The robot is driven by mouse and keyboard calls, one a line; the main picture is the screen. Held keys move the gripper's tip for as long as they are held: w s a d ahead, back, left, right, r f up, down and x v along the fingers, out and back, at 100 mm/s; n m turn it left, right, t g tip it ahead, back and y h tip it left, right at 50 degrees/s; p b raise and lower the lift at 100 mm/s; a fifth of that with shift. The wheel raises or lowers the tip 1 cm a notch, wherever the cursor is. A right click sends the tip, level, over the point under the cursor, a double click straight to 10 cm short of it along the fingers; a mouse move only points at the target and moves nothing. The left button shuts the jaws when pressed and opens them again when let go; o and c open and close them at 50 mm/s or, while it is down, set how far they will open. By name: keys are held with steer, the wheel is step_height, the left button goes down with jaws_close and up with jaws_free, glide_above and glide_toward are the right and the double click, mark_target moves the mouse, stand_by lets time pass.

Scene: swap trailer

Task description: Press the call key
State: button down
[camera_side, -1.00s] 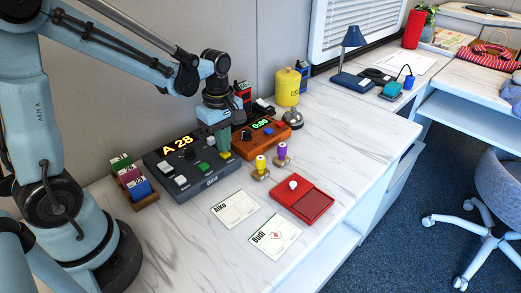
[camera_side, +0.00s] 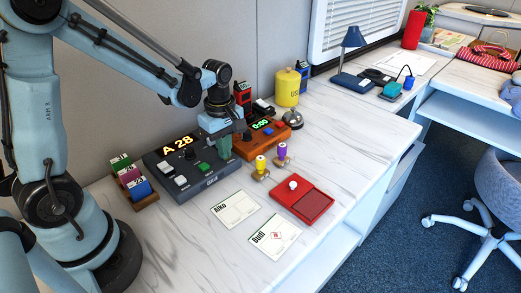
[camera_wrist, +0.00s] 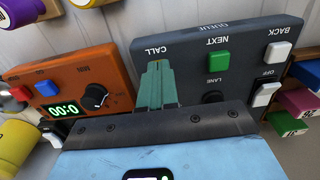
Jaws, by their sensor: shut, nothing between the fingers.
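The dark grey queue console (camera_side: 206,182) lies on the desk and its display (camera_side: 181,147) reads A 28. In the wrist view the console (camera_wrist: 190,58) has a CALL label (camera_wrist: 156,50), a green NEXT key (camera_wrist: 218,60) and a white BACK key (camera_wrist: 278,52). My gripper (camera_wrist: 157,82) is shut and empty, its green fingers pointing at the spot just by the CALL label. The call key is hidden behind the fingers in both views. I cannot tell whether the fingertips touch it. In the side view my gripper (camera_side: 225,146) is over the console's right end.
An orange timer box (camera_side: 258,144) reading 0:00 stands close to the right of the console. A card holder (camera_side: 146,199) stands at left.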

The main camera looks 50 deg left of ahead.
steer(key=shift+f, duration=0.2)
step_height(320, 180, up, 14)
steer(key=shift+r, duration=0.2)
stand_by(0.5)
stand_by(0.5)
steer(key=s+d+f+m+t, duration=0.3)
steer(key=s+d+m+t, duration=0.2)
steer(key=m, duration=1.3)
steer(key=shift+s+f+t, duration=0.3)
steer(key=shift+s+t, duration=0.25)
steer(key=shift+t, duration=0.45)
